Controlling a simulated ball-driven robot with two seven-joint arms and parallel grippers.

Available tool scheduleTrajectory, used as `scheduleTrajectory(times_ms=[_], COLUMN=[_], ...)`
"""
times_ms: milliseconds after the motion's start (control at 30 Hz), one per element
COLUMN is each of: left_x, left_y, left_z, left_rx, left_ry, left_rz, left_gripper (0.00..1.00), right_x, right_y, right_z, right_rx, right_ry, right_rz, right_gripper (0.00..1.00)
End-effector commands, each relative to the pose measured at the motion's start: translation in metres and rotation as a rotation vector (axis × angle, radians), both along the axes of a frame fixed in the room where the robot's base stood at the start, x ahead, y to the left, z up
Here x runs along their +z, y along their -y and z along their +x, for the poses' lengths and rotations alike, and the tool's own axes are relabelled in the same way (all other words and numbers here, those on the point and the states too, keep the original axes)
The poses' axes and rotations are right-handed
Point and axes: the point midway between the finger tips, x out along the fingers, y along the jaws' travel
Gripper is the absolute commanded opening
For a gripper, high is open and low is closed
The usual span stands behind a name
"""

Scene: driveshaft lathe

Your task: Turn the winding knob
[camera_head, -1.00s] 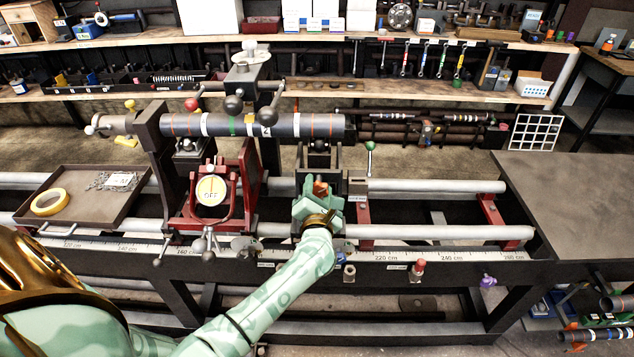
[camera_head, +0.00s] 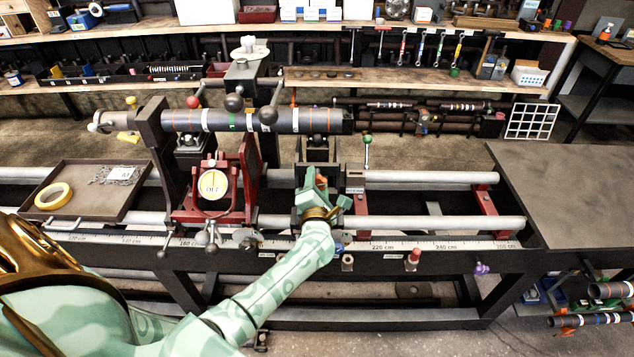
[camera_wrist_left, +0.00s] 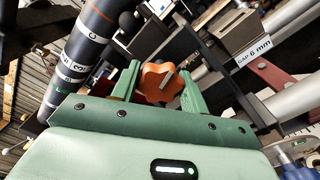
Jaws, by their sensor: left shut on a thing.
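The winding knob shows in the left wrist view as an orange, lobed knob (camera_wrist_left: 158,78) with a small grey slot-like mark. My left gripper (camera_wrist_left: 157,90) has its green fingers on either side of it and is shut on it. In the head view my left gripper (camera_head: 318,192) is at the dark carriage block on the lathe's rails, below the right end of the dark shaft. Only a bit of the orange knob (camera_head: 321,184) shows there, between the fingers. My right gripper is not in view.
The dark banded shaft (camera_head: 275,121) lies above the rails. A red-framed unit with a round OFF dial (camera_head: 213,184) stands left of my gripper. A tray (camera_head: 106,208) with a tape roll is further left. A green-tipped lever (camera_head: 367,150) rises just right of my gripper.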

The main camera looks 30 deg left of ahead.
Motion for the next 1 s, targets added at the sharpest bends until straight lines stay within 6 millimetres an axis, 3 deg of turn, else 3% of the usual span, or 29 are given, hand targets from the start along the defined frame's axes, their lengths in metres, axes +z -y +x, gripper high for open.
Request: scheduleTrajectory(times_ms=[67, 100, 167, 200, 567, 667, 1000], left_x=[-0.001, -0.001, -0.001, -0.001, -0.001, 0.000, -0.001], left_y=[0.001, 0.001, 0.001, 0.001, 0.005, 0.013, 0.061], left_z=[0.000, 0.000, 0.000, 0.000, -0.007, -0.021, -0.099], left_rx=[-0.002, -0.002, -0.002, -0.002, -0.001, -0.001, -0.001], left_ry=[-0.003, -0.002, -0.002, -0.002, -0.001, -0.003, -0.004], left_rz=[0.000, -0.001, -0.001, -0.001, -0.001, -0.003, -0.004], left_gripper=[0.21, 0.47, 0.64, 0.66, 0.66, 0.66, 0.66], right_x=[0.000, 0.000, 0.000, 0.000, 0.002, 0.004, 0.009], right_y=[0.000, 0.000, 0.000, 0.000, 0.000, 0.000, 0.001], right_z=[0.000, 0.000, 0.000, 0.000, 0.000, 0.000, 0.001], right_rx=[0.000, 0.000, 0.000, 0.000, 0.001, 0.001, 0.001], right_ry=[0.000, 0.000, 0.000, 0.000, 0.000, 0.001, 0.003], right_rz=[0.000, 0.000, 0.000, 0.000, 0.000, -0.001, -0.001], right_gripper=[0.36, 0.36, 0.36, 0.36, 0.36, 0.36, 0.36])
